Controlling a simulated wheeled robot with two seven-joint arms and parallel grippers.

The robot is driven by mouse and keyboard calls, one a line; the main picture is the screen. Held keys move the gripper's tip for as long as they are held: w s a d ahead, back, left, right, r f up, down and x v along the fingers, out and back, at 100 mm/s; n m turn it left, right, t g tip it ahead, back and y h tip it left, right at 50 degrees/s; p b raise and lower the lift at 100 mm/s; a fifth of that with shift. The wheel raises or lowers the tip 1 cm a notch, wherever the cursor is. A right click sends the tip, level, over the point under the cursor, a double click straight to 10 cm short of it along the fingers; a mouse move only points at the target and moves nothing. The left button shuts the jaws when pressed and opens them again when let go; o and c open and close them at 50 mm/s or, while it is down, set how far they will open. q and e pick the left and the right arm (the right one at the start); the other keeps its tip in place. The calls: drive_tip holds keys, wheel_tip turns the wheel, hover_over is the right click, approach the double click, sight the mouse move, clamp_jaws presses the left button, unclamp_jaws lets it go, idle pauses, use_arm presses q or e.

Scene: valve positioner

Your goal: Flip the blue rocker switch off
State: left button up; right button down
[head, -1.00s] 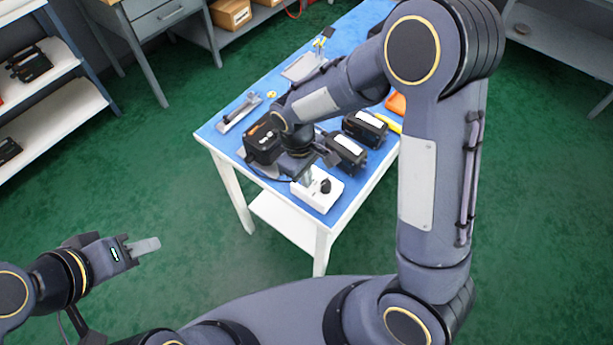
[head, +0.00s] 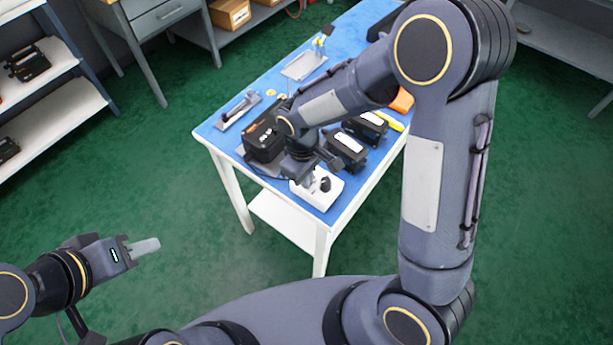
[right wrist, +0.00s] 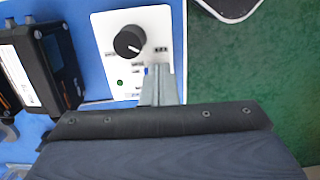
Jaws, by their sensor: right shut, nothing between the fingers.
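The white switch box (head: 329,194) stands at the near end of the blue table, with a black knob on its top. In the right wrist view the white panel (right wrist: 103,38) shows the knob (right wrist: 128,41), a green light (right wrist: 120,83) and small printed labels. A small bit of blue, apparently the blue rocker switch (right wrist: 147,70), shows beside my fingertips; most of it is hidden, so its position cannot be told. My right gripper (right wrist: 156,72) is shut and empty, over the panel; contact cannot be told. My left gripper (head: 146,248) hangs over the floor, away from the table.
Black devices (head: 344,150) stand close behind the box, and a larger black unit (head: 263,140) is to its left. A metal plate with a lever (head: 238,108) lies near the table's left edge. The green floor (head: 160,180) left of the table is clear.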

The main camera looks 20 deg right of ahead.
drive_tip(key=shift+w+a+r, duration=0.15)
drive_tip(key=shift+w+a, duration=0.35)
drive_tip(key=shift+w, duration=0.15)
drive_tip(key=shift+r, duration=0.1)
wheel_tip(320, 180, up, 4)
drive_tip(key=p, duration=0.3)
drive_tip(key=shift+s+d+p, duration=0.15)
drive_tip(key=shift+p, duration=0.2)
wheel_tip(320, 180, up, 10)
drive_tip(key=s+d+b, duration=0.1)
drive_tip(key=shift+s, duration=0.15)
drive_tip(key=s+d+r+m+t+y, duration=0.2)
drive_tip(key=s+d+m+t, duration=0.1)
drive_tip(key=s, duration=0.5)
drive_tip(key=s+d+r+m+t+y, duration=0.2)
drive_tip(key=s+d+m+t, duration=0.1)
drive_tip(key=s+d+m, duration=0.3)
drive_tip(key=s, duration=0.2)
drive_tip(key=shift+s+r, duration=0.25)
drive_tip(key=shift+s, duration=0.1)
